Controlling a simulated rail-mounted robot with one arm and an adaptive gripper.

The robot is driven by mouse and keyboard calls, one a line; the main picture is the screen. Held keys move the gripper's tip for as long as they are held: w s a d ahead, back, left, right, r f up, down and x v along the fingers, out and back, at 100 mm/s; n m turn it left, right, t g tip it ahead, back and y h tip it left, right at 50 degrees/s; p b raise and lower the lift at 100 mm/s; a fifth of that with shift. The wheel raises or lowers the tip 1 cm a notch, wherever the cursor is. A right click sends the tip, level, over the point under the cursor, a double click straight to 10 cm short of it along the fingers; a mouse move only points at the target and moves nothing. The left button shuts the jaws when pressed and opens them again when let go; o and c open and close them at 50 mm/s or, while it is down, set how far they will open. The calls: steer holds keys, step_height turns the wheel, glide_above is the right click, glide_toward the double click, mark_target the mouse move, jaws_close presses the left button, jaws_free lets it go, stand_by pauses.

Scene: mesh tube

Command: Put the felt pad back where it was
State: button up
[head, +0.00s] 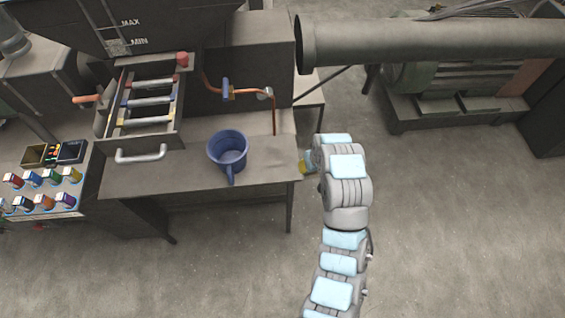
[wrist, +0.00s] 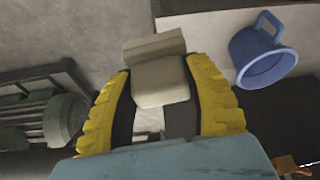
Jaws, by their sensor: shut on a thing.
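A beige-grey, two-part block (wrist: 160,75), which looks like the felt pad, is between the yellow fingers of my gripper (wrist: 160,68) in the wrist view. The fingers press on its two sides, and its far part sticks out beyond the fingertips. In the head view my gripper (head: 305,163) is at the right edge of the workbench (head: 265,180), beside a blue mug (head: 228,150). The pad cannot be made out there. The mug also shows at the upper right of the wrist view (wrist: 262,55).
An open drawer (head: 124,140) with several rods stands left of the mug. A copper pipe with a blue valve (head: 226,88) is behind it. Several coloured containers (head: 42,190) are at far left. A large pipe (head: 430,42) spans the upper right. The floor (head: 450,220) at right is clear.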

steer(key=w+a+f+n+g+y+b, duration=0.1)
steer(key=w+a+f+n+b, duration=0.1)
steer(key=a+f+n, duration=0.25)
steer(key=w+a+f+n+y+b, duration=0.1)
steer(key=w+a+f+n, duration=0.2)
steer(key=a+f, duration=0.3)
steer(key=w+f+b, duration=0.2)
steer(key=w+b, duration=0.2)
steer(key=b, duration=0.2)
steer(key=w+f+b, duration=0.3)
steer(key=b, duration=0.2)
steer(key=w+f+b, duration=0.3)
steer(key=w+b, duration=0.1)
steer(key=b, duration=0.2)
steer(key=shift+w+d+f+b, duration=0.2)
steer(key=shift+w+b, duration=0.15)
steer(key=w+f+b, duration=0.1)
steer(key=b, duration=0.4)
steer(key=shift+r, duration=0.1)
steer(key=shift+w+r+b, duration=0.1)
steer(key=shift+b, duration=0.4)
